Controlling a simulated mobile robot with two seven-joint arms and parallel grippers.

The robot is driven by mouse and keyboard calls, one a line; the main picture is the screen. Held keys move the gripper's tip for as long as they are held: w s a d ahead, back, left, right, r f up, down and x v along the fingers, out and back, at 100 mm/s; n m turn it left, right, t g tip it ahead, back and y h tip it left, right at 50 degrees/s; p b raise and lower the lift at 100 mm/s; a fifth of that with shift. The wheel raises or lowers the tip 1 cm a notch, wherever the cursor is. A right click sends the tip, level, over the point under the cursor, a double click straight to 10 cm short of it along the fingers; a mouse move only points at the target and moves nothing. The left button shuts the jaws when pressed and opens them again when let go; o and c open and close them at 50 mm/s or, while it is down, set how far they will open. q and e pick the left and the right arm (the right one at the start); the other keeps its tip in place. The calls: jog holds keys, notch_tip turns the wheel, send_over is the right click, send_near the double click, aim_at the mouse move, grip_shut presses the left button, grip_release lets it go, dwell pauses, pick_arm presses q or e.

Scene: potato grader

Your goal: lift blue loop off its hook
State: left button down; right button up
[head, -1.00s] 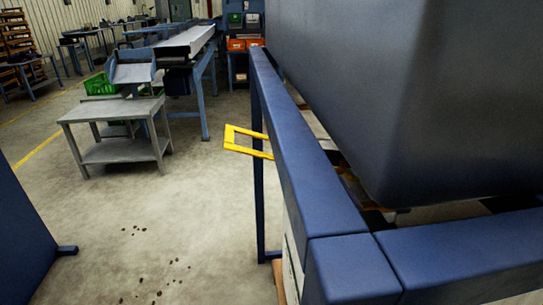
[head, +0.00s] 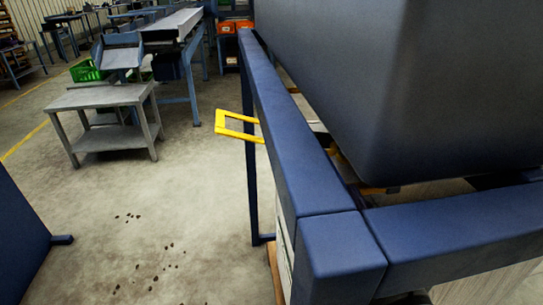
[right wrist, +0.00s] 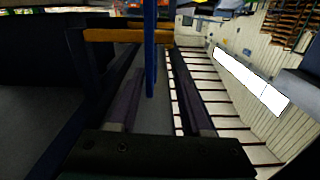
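My right gripper (right wrist: 155,92) shows in the right wrist view with its two dark fingers apart. A narrow blue strip (right wrist: 150,60) runs down from the top edge into the space between the fingers. It may be the blue loop or part of the blue frame; I cannot tell which. It crosses a yellow-brown bar (right wrist: 100,36). I see no grip on the strip. Neither gripper shows in the head view, and no loop or hook can be made out there. My left gripper is out of view.
A blue frame (head: 290,140) surrounds a large dark bin (head: 410,80) at the right. A yellow bracket (head: 222,122) juts left from it. A grey table (head: 105,97) stands behind at the left. The floor (head: 190,200) between is open. A blue panel (head: 20,240) stands at the left edge.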

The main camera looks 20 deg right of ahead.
jog(key=shift+v, duration=1.95)
jog(key=shift+s, duration=0.1)
jog(key=p+v, duration=0.1)
jog(key=v, duration=1)
jog(key=shift+s, duration=0.2)
